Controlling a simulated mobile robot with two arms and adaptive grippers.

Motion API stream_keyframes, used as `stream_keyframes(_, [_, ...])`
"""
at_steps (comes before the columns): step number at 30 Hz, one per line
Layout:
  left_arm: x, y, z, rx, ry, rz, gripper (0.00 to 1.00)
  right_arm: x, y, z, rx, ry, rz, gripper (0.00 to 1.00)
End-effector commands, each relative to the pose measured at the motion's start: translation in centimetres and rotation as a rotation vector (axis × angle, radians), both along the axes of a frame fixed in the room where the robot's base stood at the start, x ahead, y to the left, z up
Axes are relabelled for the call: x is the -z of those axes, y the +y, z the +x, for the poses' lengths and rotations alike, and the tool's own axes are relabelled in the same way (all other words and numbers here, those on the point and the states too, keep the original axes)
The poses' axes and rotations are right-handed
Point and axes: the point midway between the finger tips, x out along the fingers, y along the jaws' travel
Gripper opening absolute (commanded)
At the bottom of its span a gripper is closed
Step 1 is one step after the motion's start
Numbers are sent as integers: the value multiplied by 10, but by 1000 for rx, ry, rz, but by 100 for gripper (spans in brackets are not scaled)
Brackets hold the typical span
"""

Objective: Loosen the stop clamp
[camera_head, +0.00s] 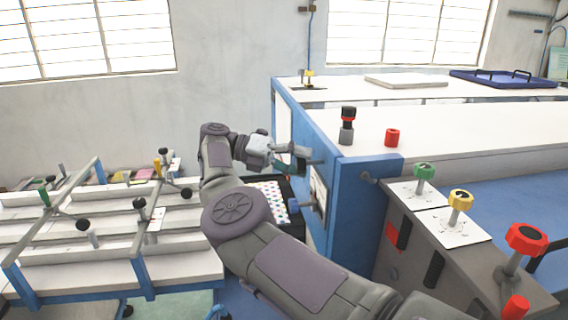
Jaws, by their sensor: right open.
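My right arm reaches in from the lower right, and my right gripper (299,160) is beside the blue side of the machine (346,205). It is open, with its fingers pointing right toward the blue panel. Just below the gripper, a small plate with a dark knob (318,198) sits on the blue side, partly hidden. I cannot tell for certain which fitting is the stop clamp. I cannot tell whether the fingers touch anything. My left gripper is not in view.
Green (424,172), yellow (460,198) and red (526,238) knobs stand on the machine's front ledge. A black-and-red knob (347,118) and a red cap (392,137) stand on its white top. A rack with clamps (100,225) fills the left side.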

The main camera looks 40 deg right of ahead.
Motion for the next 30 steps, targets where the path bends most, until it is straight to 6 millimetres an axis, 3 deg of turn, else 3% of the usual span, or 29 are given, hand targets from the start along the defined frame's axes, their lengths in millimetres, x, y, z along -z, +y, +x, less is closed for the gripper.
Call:
stream_keyframes(11, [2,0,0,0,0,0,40,1,0,0,0,-28,-18,70])
stream_keyframes(20, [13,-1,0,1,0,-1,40,2,0,-1,1,-177,-102,70])
stream_keyframes(26, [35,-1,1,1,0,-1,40,6,1,-1,1,-357,-199,70])
stream_keyframes(30, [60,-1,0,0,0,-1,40,8,2,-2,0,-606,-333,70])
